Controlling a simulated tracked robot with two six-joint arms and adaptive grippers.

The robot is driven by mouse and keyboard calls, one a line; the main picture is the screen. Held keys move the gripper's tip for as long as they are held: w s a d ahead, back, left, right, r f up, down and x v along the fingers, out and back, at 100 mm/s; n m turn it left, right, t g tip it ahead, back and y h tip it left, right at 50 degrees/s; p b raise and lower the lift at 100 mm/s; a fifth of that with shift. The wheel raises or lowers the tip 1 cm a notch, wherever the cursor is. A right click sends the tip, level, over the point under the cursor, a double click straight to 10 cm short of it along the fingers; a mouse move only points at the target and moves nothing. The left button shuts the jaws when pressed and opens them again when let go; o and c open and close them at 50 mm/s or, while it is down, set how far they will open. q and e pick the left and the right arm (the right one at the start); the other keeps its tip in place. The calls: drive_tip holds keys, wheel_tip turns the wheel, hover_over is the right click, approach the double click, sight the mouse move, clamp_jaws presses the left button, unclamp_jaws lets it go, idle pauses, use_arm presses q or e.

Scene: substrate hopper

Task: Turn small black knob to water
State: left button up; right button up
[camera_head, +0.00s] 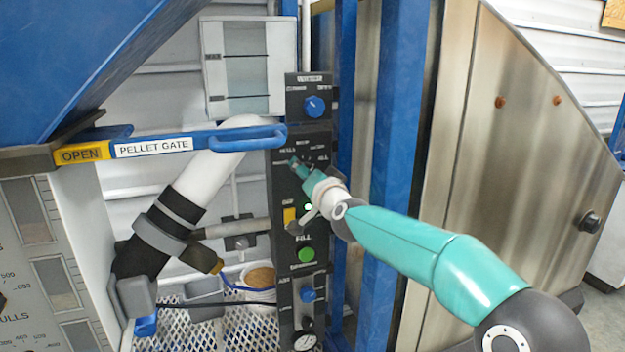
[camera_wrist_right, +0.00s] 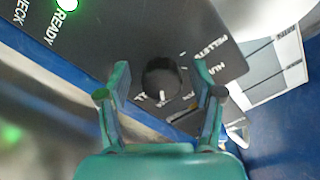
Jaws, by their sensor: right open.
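The small black knob (camera_wrist_right: 161,76) shows in the right wrist view on a dark panel, with a white pointer mark at its lower edge. My right gripper (camera_wrist_right: 161,83) is open, with one teal finger on each side of the knob. I see gaps between the fingers and the knob, and cannot tell any contact. The word PELLETS is readable beside the knob; other labels are partly covered or blurred, and I cannot read a water label. In the head view my right gripper (camera_head: 300,168) is at the panel and largely hides the knob. My left gripper is not in view.
The control panel (camera_head: 283,195) also carries a blue knob (camera_head: 314,106), a yellow switch (camera_head: 290,216), a green button (camera_head: 306,254) and a lower blue knob (camera_head: 308,294). The blue pellet gate handle (camera_head: 250,136) juts out at the upper left of the gripper. A blue post (camera_head: 397,110) stands right.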

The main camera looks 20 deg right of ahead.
drive_tip(key=s, duration=1.1)
drive_tip(key=shift+s+d, duration=0.15)
drive_tip(key=shift+s, duration=0.25)
